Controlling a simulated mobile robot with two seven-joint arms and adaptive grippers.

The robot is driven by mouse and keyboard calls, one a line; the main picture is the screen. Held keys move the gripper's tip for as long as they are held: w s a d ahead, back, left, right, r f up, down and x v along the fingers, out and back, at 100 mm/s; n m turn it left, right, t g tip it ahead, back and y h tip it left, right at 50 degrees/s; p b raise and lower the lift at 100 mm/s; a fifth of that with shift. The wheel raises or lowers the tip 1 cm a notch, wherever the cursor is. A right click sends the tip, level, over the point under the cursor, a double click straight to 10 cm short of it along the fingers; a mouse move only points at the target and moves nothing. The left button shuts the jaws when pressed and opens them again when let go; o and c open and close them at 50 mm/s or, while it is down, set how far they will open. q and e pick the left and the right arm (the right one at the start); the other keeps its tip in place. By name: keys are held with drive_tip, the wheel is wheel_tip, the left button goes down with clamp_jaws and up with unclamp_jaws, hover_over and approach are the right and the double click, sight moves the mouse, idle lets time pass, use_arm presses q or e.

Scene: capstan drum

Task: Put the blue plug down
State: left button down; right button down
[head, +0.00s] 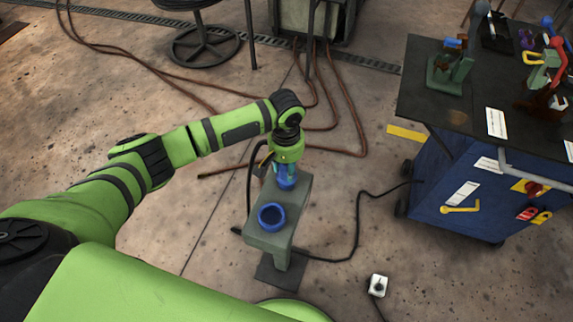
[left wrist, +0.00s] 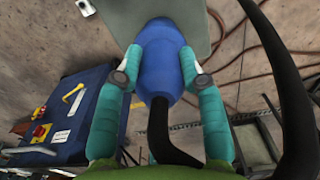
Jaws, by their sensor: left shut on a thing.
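The blue plug (left wrist: 160,62) is between the teal fingers of my left gripper (left wrist: 161,78) in the left wrist view, with a thick black cable running from its near end. In the head view my left gripper (head: 287,180) is over the far end of a grey-green stand (head: 290,207), pointing down and shut on the plug. The plug is mostly hidden there by the gripper. I cannot tell whether the plug touches the stand's top. A blue ring-shaped socket (head: 271,217) with a dark inside sits on the near end of the stand. My right gripper is not in view.
A black cable (head: 355,225) runs from the stand across the floor to the right. A blue workbench (head: 450,190) with a dark top holding several tools stands right. Brown hoses (head: 355,125) lie behind. A small white box (head: 378,285) is on the floor, front right.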

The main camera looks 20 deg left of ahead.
use_arm(q)
drive_tip(key=c, duration=0.8)
unclamp_jaws()
drive_tip(key=shift+f, duration=0.1)
drive_tip(key=shift+o, duration=0.2)
wheel_tip(320, 180, up, 12)
drive_tip(key=shift+r+b, duration=0.2)
drive_tip(key=shift+b, duration=0.2)
